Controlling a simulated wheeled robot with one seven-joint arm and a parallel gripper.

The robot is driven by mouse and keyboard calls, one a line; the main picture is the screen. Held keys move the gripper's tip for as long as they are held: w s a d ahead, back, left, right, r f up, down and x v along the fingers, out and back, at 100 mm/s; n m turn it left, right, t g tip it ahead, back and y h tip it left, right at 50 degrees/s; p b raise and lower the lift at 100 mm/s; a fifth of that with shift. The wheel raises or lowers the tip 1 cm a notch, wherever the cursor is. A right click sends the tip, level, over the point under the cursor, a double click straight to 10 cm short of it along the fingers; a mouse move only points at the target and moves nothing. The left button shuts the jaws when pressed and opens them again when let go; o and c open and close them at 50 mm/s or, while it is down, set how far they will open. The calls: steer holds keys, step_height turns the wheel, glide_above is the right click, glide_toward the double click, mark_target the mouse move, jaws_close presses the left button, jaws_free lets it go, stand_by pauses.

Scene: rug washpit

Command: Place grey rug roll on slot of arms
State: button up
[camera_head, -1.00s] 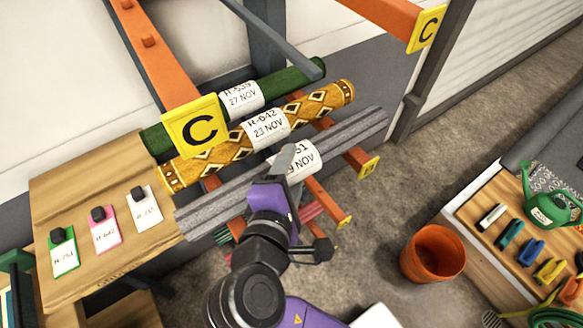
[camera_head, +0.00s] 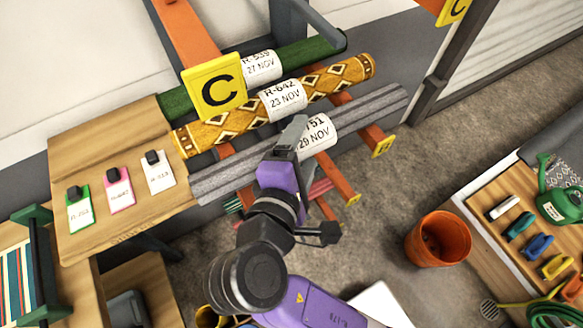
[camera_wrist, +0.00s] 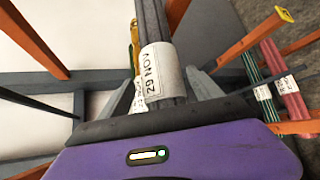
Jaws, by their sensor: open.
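The grey rug roll (camera_head: 360,107) lies across the orange arms (camera_head: 338,177) of the rack, in front of the patterned yellow roll, with a white label reading 29 NOV around its middle. My gripper (camera_head: 292,138) is at the roll's label in the head view and hides part of it. In the wrist view the grey roll (camera_wrist: 155,22) with its label (camera_wrist: 161,75) runs between my open fingers (camera_wrist: 163,95). Whether the fingers touch the roll cannot be told.
A yellow patterned roll (camera_head: 335,80) and a green roll (camera_head: 295,57) lie behind on the same arms. Thinner rolls (camera_wrist: 288,92) sit on lower arms. A wooden table (camera_head: 110,150) with tags stands left; an orange bucket (camera_head: 438,238) is on the floor right.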

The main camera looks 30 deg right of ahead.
steer(key=v, duration=1)
steer(key=shift+p, duration=0.3)
steer(key=shift+s+a, duration=0.1)
steer(key=shift+s, duration=0.05)
